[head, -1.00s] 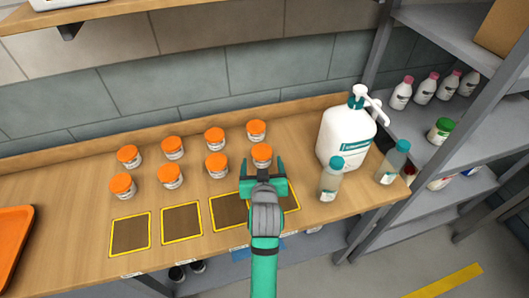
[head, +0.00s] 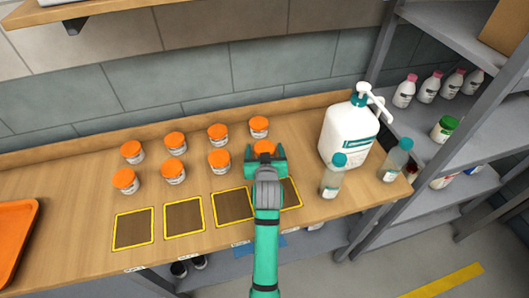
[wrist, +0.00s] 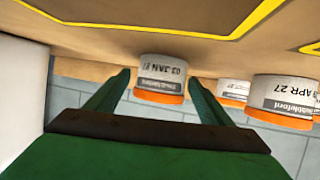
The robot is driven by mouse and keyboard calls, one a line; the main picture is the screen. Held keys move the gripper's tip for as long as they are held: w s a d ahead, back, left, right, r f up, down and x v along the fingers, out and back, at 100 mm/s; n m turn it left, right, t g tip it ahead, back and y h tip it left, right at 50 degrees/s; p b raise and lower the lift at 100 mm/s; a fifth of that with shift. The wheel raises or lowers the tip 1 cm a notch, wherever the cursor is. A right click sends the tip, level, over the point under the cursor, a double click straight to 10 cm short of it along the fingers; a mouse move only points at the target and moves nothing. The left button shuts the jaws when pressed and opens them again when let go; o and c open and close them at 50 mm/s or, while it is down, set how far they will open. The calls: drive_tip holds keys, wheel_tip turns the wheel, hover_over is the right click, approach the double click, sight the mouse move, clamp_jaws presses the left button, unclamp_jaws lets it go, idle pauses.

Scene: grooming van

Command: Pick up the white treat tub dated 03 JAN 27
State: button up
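The white tub with an orange lid dated 03 JAN 27 (wrist: 161,72) shows upside down in the wrist view, centred between my fingertips. In the head view its orange lid (head: 264,146) is the front-right one of the tubs, and my gripper covers most of its body. My gripper (head: 266,160) is open, with its fingers (wrist: 158,80) pointing at the tub. One fingertip shows on each side of it, with narrow gaps. I cannot tell how far the tub sits between the fingers.
Several similar tubs stand in two rows to the left, including one dated APR 27 (wrist: 289,96). Yellow-edged dark squares (head: 184,216) lie along the front. A large pump bottle (head: 346,134) and a clear teal-capped bottle (head: 331,180) stand to the right. An orange tray (head: 14,235) is far left.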

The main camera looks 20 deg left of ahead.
drive_tip(key=c, duration=1)
drive_tip(key=shift+o, duration=0.2)
drive_tip(key=shift+r, duration=0.1)
